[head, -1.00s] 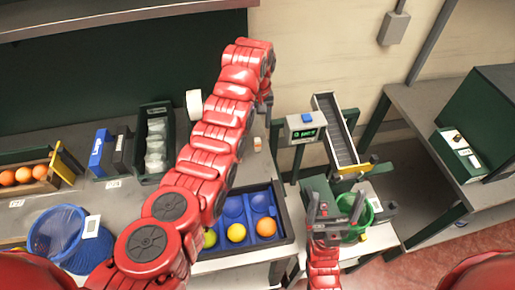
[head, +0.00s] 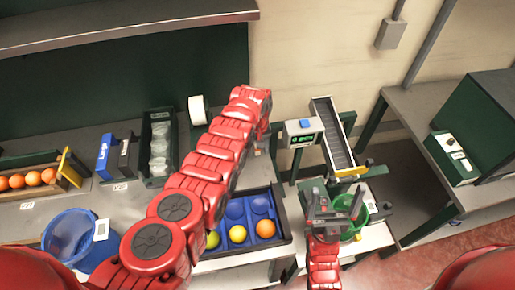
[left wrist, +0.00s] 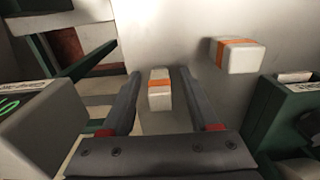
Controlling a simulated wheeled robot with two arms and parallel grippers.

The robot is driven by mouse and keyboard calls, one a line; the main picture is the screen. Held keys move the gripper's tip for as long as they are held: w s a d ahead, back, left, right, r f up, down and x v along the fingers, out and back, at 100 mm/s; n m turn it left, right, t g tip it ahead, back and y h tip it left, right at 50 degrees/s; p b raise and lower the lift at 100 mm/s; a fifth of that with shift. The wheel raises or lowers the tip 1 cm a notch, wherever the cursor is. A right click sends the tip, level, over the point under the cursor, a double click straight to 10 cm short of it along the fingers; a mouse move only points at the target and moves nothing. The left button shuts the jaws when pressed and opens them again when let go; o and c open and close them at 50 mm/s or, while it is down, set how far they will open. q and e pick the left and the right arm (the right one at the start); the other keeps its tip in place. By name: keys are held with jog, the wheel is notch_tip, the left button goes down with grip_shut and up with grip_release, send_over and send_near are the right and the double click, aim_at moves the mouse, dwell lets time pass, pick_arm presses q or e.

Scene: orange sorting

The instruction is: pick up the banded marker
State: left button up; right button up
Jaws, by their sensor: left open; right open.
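The banded marker, a small white block with an orange band (left wrist: 160,95), stands on the grey bench in the left wrist view. It shows between the two dark fingers of my left gripper (left wrist: 158,74); no contact is visible. A second white block with an orange band (left wrist: 238,56) appears to the right, outside the fingers. In the head view my left gripper (head: 262,133) is low over the bench, left of the display unit, and largely hides the marker. My right gripper (head: 325,208) is open and empty, beside the green basket (head: 362,215).
A tray (head: 286,222) with coloured balls lies in front of my left arm. A display unit (head: 303,128) and a sloped conveyor (head: 334,135) stand to the right. A white roll (head: 197,110), a dark bin (head: 146,155) and a blue basket (head: 70,235) are on the left.

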pick_arm(q)
grip_shut()
dwell(0.3)
jog(key=shift+r, duration=0.1)
